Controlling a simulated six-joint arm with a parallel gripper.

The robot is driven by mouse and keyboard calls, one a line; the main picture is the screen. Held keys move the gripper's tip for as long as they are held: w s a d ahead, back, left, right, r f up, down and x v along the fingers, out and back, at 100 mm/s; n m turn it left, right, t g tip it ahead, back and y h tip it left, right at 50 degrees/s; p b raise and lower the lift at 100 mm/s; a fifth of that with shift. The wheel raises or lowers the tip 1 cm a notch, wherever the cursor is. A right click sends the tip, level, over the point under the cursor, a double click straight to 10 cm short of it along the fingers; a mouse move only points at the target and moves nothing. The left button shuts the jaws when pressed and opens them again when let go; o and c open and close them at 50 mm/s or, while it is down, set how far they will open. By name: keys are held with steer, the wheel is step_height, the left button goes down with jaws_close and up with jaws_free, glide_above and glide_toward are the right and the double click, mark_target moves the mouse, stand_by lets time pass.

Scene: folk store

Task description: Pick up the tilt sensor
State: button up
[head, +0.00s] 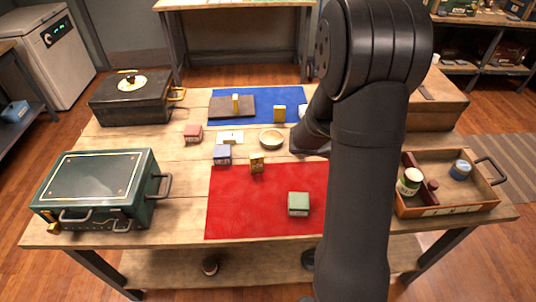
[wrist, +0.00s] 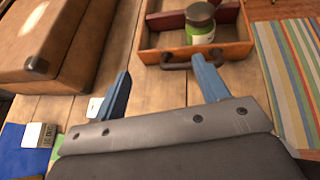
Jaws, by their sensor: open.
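I cannot tell for sure which object is the tilt sensor. A small white item (wrist: 94,107) shows beside the left finger, partly hidden. My arm hides the gripper's fingertips in the head view.
A wooden tray (head: 447,210) with jars stands at right, a brown case (wrist: 60,45) behind it. A green toolbox (head: 97,188) and a black box (head: 130,98) stand at left. A bowl (head: 272,139) sits mid-table. The red mat (head: 240,215) is mostly clear.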

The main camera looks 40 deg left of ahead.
mark_target(256, 159)
steer(key=s+a+f+m+g+y, duration=0.2)
steer(key=s+a, duration=0.1)
steer(key=s, duration=0.2)
steer(key=s+a+f+m+g+y, duration=0.2)
steer(key=s+a, duration=0.1)
steer(key=s, duration=0.3)
steer(key=s+a+f+m+g+y, duration=0.1)
steer(key=s+a+g+y, duration=0.1)
steer(key=s, duration=0.3)
steer(key=shift+s+a+f+m+g, duration=0.15)
steer(key=shift+a+f+m+g, duration=0.25)
steer(key=shift+a, duration=0.1)
steer(key=s+a+r+m+t+y, duration=0.1)
steer(key=s+a+r+m+y, duration=0.4)
steer(key=a+m+y, duration=0.55)
steer(key=w+a+f, duration=0.1)
steer(key=f, duration=0.1)
steer(key=w+a+f+m+h, duration=0.1)
steer(key=w+a+f, duration=0.1)
steer(key=f, duration=0.1)
steer(key=w+a+f+h, duration=0.1)
steer(key=f, duration=0.1)
steer(key=shift+w+a+f+m, duration=0.15)
steer(key=shift+a+f+m, duration=0.2)
steer(key=shift+a+r+x, duration=0.15)
steer(key=shift+x, duration=0.75)
steer(key=shift+a+r+x, duration=0.1)
steer(key=shift+x, duration=0.85)
steer(key=shift+a+r+x, duration=0.15)
steer(key=shift+x, duration=0.75)
